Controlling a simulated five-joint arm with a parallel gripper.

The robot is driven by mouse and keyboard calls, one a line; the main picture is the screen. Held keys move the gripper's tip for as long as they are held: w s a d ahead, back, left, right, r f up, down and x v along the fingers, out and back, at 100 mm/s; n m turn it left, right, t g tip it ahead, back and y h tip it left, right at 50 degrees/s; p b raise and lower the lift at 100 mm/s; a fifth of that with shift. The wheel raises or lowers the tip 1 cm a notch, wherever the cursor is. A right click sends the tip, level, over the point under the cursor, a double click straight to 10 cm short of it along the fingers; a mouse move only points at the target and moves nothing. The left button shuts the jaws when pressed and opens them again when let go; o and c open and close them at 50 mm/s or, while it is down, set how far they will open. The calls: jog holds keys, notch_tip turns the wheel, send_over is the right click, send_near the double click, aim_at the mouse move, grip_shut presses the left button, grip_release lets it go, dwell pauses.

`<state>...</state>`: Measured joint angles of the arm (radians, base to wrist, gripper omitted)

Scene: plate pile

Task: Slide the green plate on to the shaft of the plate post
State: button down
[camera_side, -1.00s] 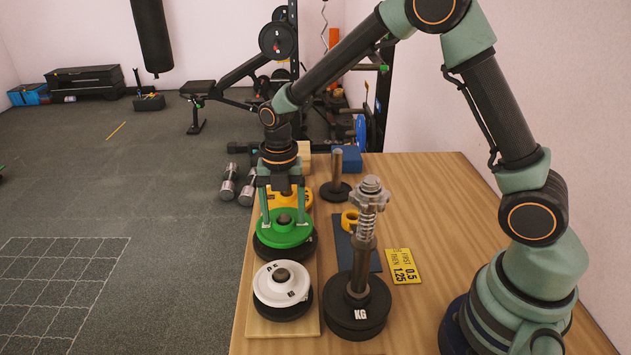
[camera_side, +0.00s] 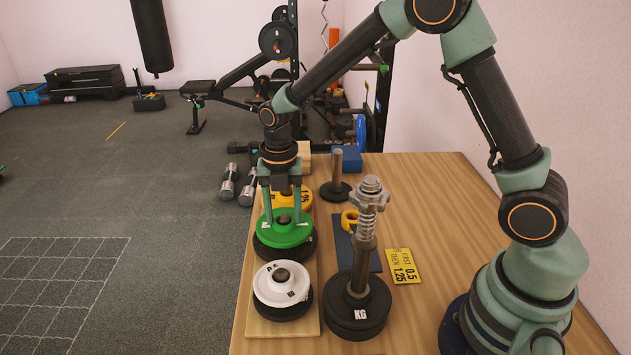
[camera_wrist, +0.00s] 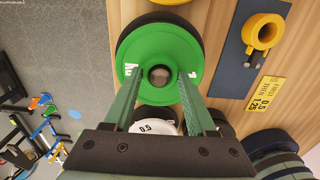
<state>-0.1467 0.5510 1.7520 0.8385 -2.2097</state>
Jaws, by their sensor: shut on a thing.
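The green plate (camera_side: 286,236) lies flat on a dark round stand on the wooden board, with a dark peg end at its centre hole. It also shows in the wrist view (camera_wrist: 158,40). My gripper (camera_side: 282,212) points down over it; in the wrist view its two fingers (camera_wrist: 159,80) reach the plate either side of the hole and are shut on it. A tall post (camera_side: 357,265) with a black KG-marked base stands to the right, its shaft carrying a spring and a star-shaped collar (camera_side: 370,193) near the top. The plate is apart from this post.
A white 0.5 plate (camera_side: 268,292) sits on the near stand and a yellow plate (camera_side: 301,199) lies behind the green one. A short bare post (camera_side: 337,174), a yellow ring (camera_side: 349,220) on a blue mat and a yellow sign (camera_side: 403,267) are nearby. The table's back right is clear.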

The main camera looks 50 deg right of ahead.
jog(key=shift+w+r, duration=0.1)
jog(key=shift+r, duration=0.1)
dwell(0.3)
jog(key=shift+r, duration=3.8)
jog(key=w+d+r+m, duration=0.2)
jog(key=d+r, duration=0.3)
jog(key=d, duration=0.6)
jog(key=w+d+r+m, duration=0.2)
jog(key=d+r+m, duration=0.2)
jog(key=d, duration=0.8)
jog(key=shift+w+d+r, duration=0.2)
jog(key=shift+w+r, duration=0.2)
jog(key=shift+r, duration=0.25)
jog(key=shift+f, duration=3.5)
